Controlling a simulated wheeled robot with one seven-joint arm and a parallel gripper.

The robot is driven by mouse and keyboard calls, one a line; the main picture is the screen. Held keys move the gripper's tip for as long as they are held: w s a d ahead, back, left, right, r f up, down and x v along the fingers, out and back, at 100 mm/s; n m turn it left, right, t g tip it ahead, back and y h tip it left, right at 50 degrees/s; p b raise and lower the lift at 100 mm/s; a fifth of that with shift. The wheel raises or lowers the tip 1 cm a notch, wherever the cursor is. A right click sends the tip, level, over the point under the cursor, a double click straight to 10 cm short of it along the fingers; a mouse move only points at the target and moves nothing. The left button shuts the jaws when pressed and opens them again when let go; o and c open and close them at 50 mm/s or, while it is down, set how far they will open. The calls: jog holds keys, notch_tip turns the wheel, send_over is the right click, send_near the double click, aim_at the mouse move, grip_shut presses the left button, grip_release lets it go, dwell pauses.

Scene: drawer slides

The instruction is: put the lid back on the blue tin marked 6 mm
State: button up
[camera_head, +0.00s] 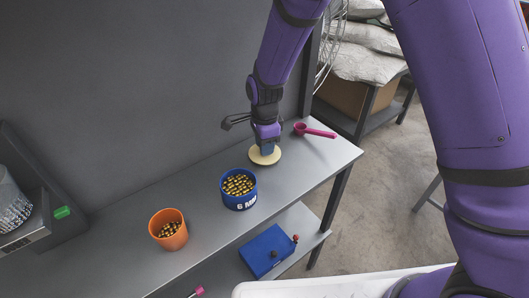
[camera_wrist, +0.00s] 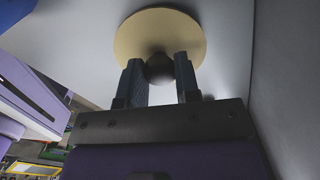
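The blue tin (camera_head: 239,202) marked 6 MM stands upright and open on the grey bench, full of small brass-and-black pieces. A round cream lid (camera_head: 265,155) with a dark knob is just behind and right of the tin. My gripper (camera_head: 266,147) is above the lid, pointing down. In the wrist view the two fingers of my gripper (camera_wrist: 160,77) are close against both sides of the dark knob (camera_wrist: 160,68), with the cream disc (camera_wrist: 160,30) beyond. I cannot tell whether the lid touches the bench. The tin's edge may be the blue corner (camera_wrist: 14,20).
An orange pot (camera_head: 167,229) with similar pieces stands left of the tin. A pink scoop (camera_head: 315,130) lies at the bench's far right. A machine with a green button (camera_head: 62,212) is at left. A blue box (camera_head: 267,250) sits on the lower shelf. A wall backs the bench.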

jog(key=c, duration=0.4)
jog(key=shift+r, duration=0.25)
jog(key=shift+c, duration=0.2)
jog(key=shift+r, duration=0.55)
jog(key=shift+r, duration=3.75)
jog(key=shift+s, duration=0.1)
